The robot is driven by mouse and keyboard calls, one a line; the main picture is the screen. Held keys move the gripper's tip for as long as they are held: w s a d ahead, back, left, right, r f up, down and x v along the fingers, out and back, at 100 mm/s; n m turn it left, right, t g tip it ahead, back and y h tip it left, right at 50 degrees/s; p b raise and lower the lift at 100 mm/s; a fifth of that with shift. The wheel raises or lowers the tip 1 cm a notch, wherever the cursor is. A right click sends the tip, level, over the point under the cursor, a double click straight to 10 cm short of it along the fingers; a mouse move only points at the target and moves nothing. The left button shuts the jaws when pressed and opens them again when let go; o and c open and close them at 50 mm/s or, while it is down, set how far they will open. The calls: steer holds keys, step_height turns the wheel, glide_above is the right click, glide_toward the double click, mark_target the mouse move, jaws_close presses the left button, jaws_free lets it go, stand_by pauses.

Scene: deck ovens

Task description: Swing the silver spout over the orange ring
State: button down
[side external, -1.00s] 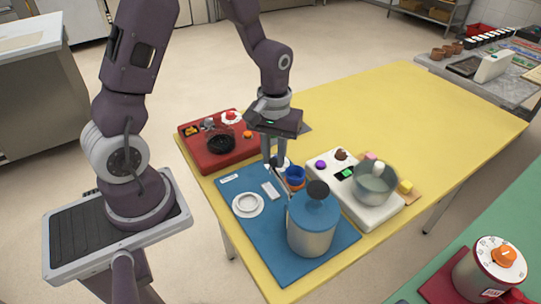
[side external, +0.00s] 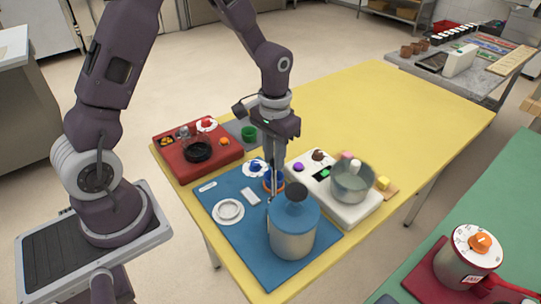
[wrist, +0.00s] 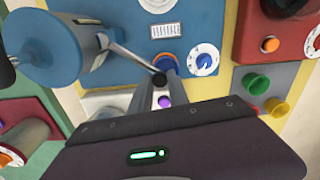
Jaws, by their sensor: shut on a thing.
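The silver spout (wrist: 132,56) is a thin rod reaching out from the blue-topped metal canister (side external: 292,235). It ends in a dark round knob (wrist: 159,79). My gripper (wrist: 158,88) is shut on this knob end; it also shows in the side view (side external: 271,185), pointing down beside the canister. The orange ring (side external: 267,184) surrounds a blue cup (side external: 277,179) on the blue mat (side external: 225,190). In the wrist view the blue cup (wrist: 168,64) lies right by the knob, partly behind it. My fingers hide part of the ring, and the height of the spout over it is unclear.
A white dial with a blue knob (wrist: 205,60) and a white ring (side external: 228,211) are on the mat. A red box (side external: 190,165) stands behind left, a white unit with a bowl (side external: 350,185) right. The yellow table (side external: 400,110) is clear behind.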

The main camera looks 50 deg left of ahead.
steer(key=shift+w+d, duration=0.1)
stand_by(0.3)
steer(key=c, duration=1.3)
jaws_free()
steer(key=shift+o, duration=0.2)
step_height(320, 180, up, 7)
steer(key=shift+r, duration=0.1)
steer(key=s+d+r+t, duration=0.2)
steer(key=s+r, duration=0.5)
steer(key=r, duration=0.2)
steer(key=s+d+r+m+t, duration=0.1)
steer(key=s+r+t, duration=0.2)
steer(key=s, duration=1)
steer(key=shift+s+d+r+t, duration=0.25)
steer(key=shift+s+r+t, duration=0.1)
steer(key=shift+r, duration=0.35)
